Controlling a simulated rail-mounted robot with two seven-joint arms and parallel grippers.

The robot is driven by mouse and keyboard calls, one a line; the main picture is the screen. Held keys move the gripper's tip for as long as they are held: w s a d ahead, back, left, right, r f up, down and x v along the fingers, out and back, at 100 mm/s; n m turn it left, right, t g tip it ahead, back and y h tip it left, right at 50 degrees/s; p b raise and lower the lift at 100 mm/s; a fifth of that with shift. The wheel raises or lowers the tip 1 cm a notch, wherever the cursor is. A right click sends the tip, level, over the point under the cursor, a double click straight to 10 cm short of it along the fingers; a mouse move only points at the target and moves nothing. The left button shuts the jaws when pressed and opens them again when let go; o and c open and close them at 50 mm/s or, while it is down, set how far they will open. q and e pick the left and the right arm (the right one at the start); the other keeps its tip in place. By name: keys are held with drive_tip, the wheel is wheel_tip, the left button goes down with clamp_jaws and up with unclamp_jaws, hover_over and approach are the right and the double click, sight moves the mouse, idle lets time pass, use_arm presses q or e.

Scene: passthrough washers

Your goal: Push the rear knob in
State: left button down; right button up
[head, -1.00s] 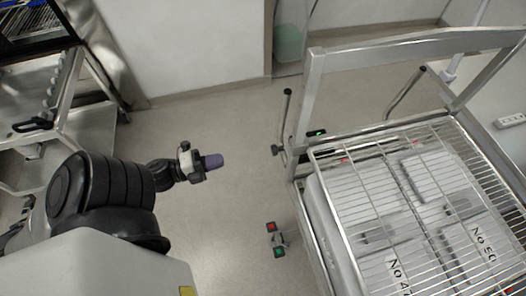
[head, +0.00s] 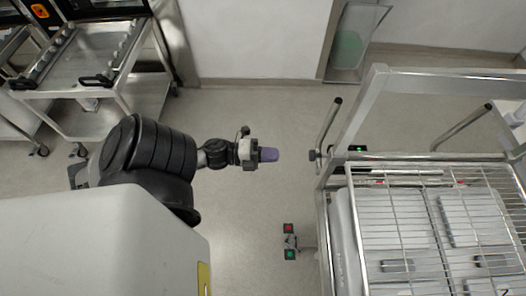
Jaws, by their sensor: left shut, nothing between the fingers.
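A small dark knob (head: 313,155) sticks out to the left from the far left corner post of the metal cart (head: 324,215), beside an upright dark handle. I take it to be the rear knob; how far in it sits is too small to tell. My left gripper (head: 269,155), with purple fingertips, is shut and empty. It points right, towards the knob, with a gap between them in the picture. My right gripper is not in view.
A wire rack over white trays covers the cart. A foot pedal unit with a red and a green button (head: 290,241) is low at its left. Another steel trolley (head: 125,95) stands at the upper left. Grey floor (head: 240,225) is clear between.

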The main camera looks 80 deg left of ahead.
sight(310, 156)
use_arm(q)
drive_tip(key=w, duration=0.3)
drive_tip(key=w+d+p, duration=0.1)
drive_tip(key=w, duration=0.4)
drive_tip(key=shift+w+d+p, duration=0.3)
drive_tip(key=shift+w+p, duration=0.05)
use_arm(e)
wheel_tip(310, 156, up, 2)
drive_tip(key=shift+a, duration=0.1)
